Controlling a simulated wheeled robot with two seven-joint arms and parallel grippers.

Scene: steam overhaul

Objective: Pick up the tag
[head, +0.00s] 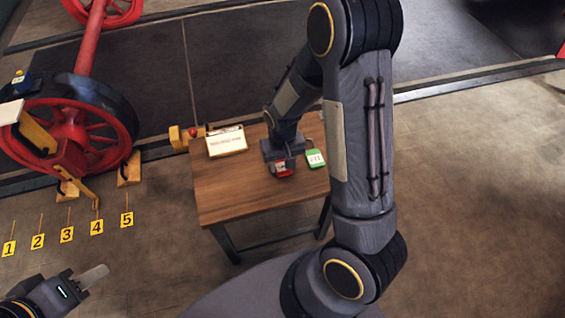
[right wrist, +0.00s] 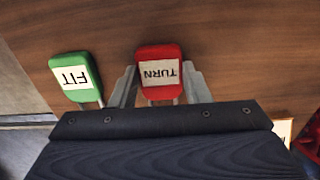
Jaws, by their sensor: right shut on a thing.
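A red tag (right wrist: 160,72) with a white TURN label sits between the fingers of my right gripper (right wrist: 159,84) in the right wrist view. The gripper is shut on it, low over the wooden table (head: 235,190). In the head view only part of the red tag (head: 284,174) shows below the right gripper (head: 283,166). A green tag (right wrist: 75,76) labelled FIT lies on the table beside the gripper; it also shows in the head view (head: 315,158). My left gripper (head: 95,277) is at the lower left, away from the table; its finger gap is unclear.
A tray with a white lettered card (head: 227,142) stands at the table's back left. Red wheels (head: 65,135) stand left of the table. Yellow floor markers numbered 1 to 5 (head: 67,235) lie in front of them. The table's front left is clear.

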